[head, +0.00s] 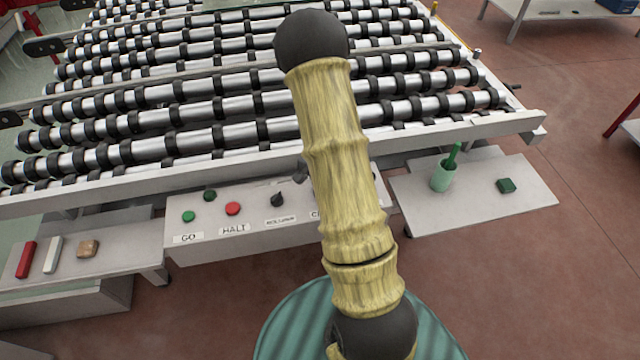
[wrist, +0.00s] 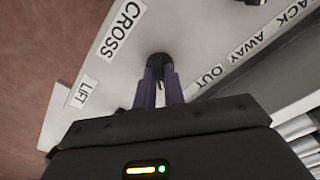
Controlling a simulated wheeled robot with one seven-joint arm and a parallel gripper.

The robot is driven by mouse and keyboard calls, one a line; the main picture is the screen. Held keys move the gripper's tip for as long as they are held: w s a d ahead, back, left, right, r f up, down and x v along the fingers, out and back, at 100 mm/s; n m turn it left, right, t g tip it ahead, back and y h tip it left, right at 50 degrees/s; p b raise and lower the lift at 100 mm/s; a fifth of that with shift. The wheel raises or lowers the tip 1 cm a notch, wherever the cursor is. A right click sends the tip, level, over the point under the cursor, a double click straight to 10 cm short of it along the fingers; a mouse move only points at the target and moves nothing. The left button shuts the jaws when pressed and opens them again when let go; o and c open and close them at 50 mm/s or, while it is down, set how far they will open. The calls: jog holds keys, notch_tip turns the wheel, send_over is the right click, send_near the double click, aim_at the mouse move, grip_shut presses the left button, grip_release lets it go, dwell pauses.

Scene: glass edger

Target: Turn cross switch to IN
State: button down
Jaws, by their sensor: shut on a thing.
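The cross switch (wrist: 157,60) is a small black knob on the pale panel (wrist: 90,60), between the labels CROSS and OUT in the wrist view. My gripper (wrist: 160,78) is shut on this knob, with one purple-grey finger on either side. The fingers hide much of it, so I cannot tell which way it points. An IN label does not show in the wrist view. In the head view my arm covers the cross switch; only the start of its label shows beside the arm.
The control panel (head: 205,247) carries a green button (head: 189,216), a red button (head: 233,208) and a black knob (head: 278,199). A roller conveyor (head: 190,115) rises behind it. A right shelf (head: 470,203) holds a green cup (head: 442,177) and a dark green block (head: 506,186).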

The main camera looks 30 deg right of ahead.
jog(key=c, duration=1.5)
grip_release()
notch_tip(320, 180, up, 18)
jog(key=shift+f+b, duration=0.25)
jog(key=shift+b, duration=0.55)
jog(key=s+a+n+t, duration=0.1)
jog(key=s+a+n, duration=0.2)
jog(key=s+a, duration=0.1)
jog(key=s+a+n, duration=0.4)
jog(key=a, duration=0.1)
jog(key=s+a+n+t, duration=0.1)
jog(key=s+a+n, duration=0.2)
jog(key=s+a, duration=0.1)
jog(key=shift+s+a+f+t, duration=0.25)
jog(key=shift+a+f+t, duration=0.05)
